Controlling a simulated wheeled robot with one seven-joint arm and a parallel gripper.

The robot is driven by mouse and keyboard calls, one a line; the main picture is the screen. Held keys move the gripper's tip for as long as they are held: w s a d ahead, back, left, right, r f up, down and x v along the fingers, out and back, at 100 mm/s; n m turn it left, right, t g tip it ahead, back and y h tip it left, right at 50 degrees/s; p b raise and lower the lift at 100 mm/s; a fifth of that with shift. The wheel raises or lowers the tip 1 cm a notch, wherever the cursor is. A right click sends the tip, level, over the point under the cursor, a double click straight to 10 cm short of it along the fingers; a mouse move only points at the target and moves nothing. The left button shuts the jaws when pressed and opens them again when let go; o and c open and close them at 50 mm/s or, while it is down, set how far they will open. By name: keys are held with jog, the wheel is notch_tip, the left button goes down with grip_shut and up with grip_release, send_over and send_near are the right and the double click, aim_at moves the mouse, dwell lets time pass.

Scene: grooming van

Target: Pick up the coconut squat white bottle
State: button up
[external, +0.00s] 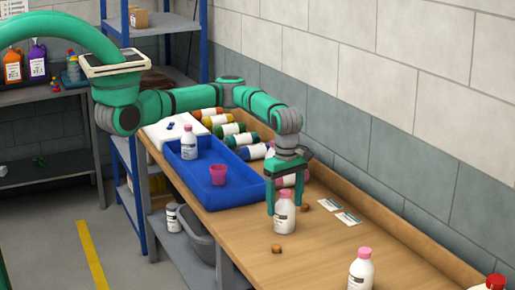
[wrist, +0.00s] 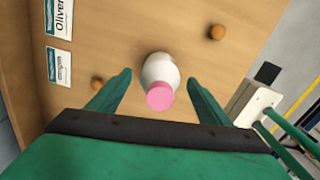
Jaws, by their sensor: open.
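A squat white bottle with a pink cap (external: 284,214) stands upright on the wooden counter. My gripper (external: 286,205) is above it, pointing down, with its fingers open on either side of the bottle. In the wrist view the same bottle (wrist: 158,74) stands just ahead of and between the two fingertips of my gripper (wrist: 162,85), apart from both. Another white bottle with a pink cap (external: 361,272) stands nearer on the counter, and one (external: 189,145) stands in the blue tray. I cannot read the labels to tell which is coconut.
The blue tray (external: 240,189) also holds a pink cup (external: 218,175). Several bottles lie on their sides behind it. Two small brown pieces (external: 277,249) (wrist: 217,32) and two cards (external: 347,218) lie near the bottle. A raised edge runs along the wall.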

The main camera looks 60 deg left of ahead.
jog(key=shift+f, duration=0.6)
jog(key=c, duration=1.4)
jog(key=shift+o, duration=0.2)
jog(key=shift+r, duration=0.15)
